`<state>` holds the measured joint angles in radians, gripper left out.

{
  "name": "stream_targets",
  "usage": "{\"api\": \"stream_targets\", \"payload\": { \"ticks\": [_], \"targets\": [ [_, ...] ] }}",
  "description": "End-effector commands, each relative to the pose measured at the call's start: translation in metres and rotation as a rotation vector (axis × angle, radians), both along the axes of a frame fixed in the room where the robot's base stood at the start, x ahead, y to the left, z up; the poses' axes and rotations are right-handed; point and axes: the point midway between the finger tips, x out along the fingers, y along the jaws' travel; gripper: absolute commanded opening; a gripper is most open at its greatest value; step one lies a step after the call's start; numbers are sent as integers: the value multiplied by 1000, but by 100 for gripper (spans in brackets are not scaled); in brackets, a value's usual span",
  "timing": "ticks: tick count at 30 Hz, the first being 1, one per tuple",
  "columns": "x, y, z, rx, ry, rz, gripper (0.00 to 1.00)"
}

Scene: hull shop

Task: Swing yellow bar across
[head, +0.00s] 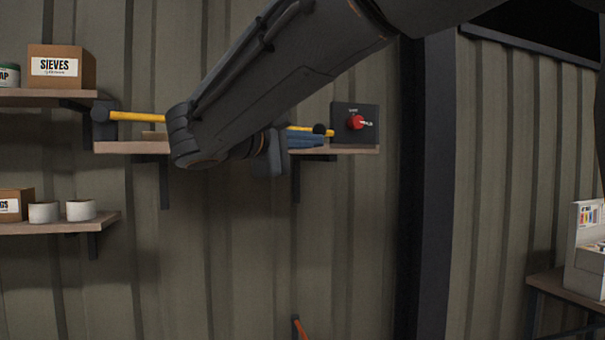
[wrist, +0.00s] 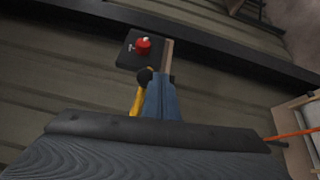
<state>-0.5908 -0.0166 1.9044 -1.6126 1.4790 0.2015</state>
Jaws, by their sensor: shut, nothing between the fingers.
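The yellow bar (head: 122,116) lies roughly level above a wooden shelf in the head view. Its left end meets a dark block (head: 104,120), and a black knob (head: 319,129) sits near its right end. My arm hides its middle. My gripper (head: 322,141) is shut and empty, with its blue fingers pointing right just below the bar's knob end. In the wrist view the shut fingers (wrist: 160,80) lie right beside the yellow bar (wrist: 137,103) and its knob (wrist: 146,74). I cannot tell whether they touch it.
A dark box with a red knob (head: 355,122) stands on the shelf (head: 125,147) just beyond the bar's right end. Left shelves hold a SIEVES box (head: 61,67) and white rolls (head: 80,210). A dark post (head: 425,180) stands to the right.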

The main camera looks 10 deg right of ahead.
Motion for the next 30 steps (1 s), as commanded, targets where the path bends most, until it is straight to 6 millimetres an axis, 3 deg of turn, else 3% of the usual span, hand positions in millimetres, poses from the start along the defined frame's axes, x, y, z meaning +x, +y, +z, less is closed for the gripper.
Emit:
{"api": "stream_targets", "payload": {
  "ticks": [4, 12, 24, 30],
  "targets": [
    [0, -2, 21, -47, -8, 0, 0],
    [0, -2, 37, -84, -16, 1, 0],
    [0, -3, 40, -82, -22, 2, 0],
    [-2, -3, 29, -80, -20, -1, 0]
  ]
}}
